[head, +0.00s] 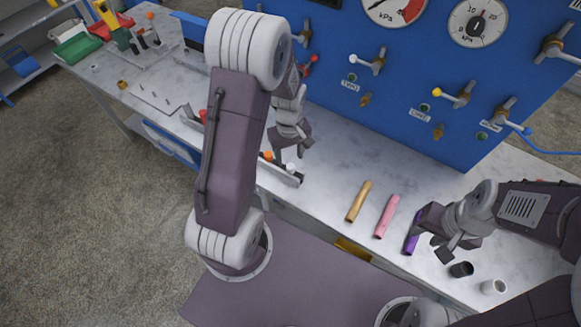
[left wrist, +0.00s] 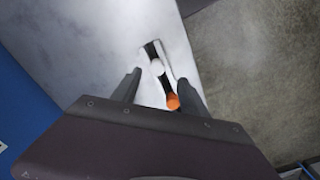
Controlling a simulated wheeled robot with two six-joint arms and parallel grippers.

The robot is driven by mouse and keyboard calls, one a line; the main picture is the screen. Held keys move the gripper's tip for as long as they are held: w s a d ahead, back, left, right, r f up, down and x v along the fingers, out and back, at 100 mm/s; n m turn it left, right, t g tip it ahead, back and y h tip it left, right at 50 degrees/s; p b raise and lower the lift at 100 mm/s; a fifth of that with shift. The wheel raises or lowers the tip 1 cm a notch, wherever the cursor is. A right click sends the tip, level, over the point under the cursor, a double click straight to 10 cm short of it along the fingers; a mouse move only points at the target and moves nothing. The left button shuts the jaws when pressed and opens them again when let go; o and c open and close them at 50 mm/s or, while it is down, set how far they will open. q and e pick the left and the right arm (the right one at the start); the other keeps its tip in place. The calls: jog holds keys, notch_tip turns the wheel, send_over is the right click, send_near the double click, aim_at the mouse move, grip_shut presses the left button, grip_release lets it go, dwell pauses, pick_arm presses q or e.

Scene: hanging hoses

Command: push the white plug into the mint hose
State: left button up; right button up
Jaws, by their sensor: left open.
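The white plug (head: 290,167) stands in a narrow rack (head: 276,171) near the bench's front edge, beside an orange plug (head: 267,156). In the left wrist view the white plug (left wrist: 157,67) shows between my fingertips, with the orange plug (left wrist: 172,101) nearer the camera. My left gripper (head: 291,146) is open and empty above the rack; it also shows in the left wrist view (left wrist: 159,78). My right gripper (head: 438,236) looks open, beside the purple hose (head: 412,240) on the bench. I see no mint hose in either view.
A tan hose (head: 359,201) and a pink hose (head: 387,216) lie on the bench. A black cup-like piece (head: 461,269) and a white one (head: 493,287) stand at the right. The blue panel (head: 340,105) with valves and gauges rises behind. Bench between rack and tan hose is clear.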

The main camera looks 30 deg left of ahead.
aim_at(291, 167)
pick_arm(q)
jog(key=shift+w+a+f, duration=0.15)
jog(key=shift+w+f, duration=0.1)
jog(key=shift+f, duration=0.4)
jog(key=shift+w+a+f, duration=0.1)
jog(key=shift+w+f, duration=0.15)
jog(key=shift+f, duration=0.35)
jog(key=f, duration=0.3)
jog(key=shift+s+d+f+p, duration=0.4)
jog(key=shift+f, duration=0.35)
jog(key=shift+w+a+f, duration=0.1)
jog(key=shift+w+f, duration=0.05)
jog(key=shift+w, duration=0.1)
jog(key=shift+s, duration=0.1)
grip_shut()
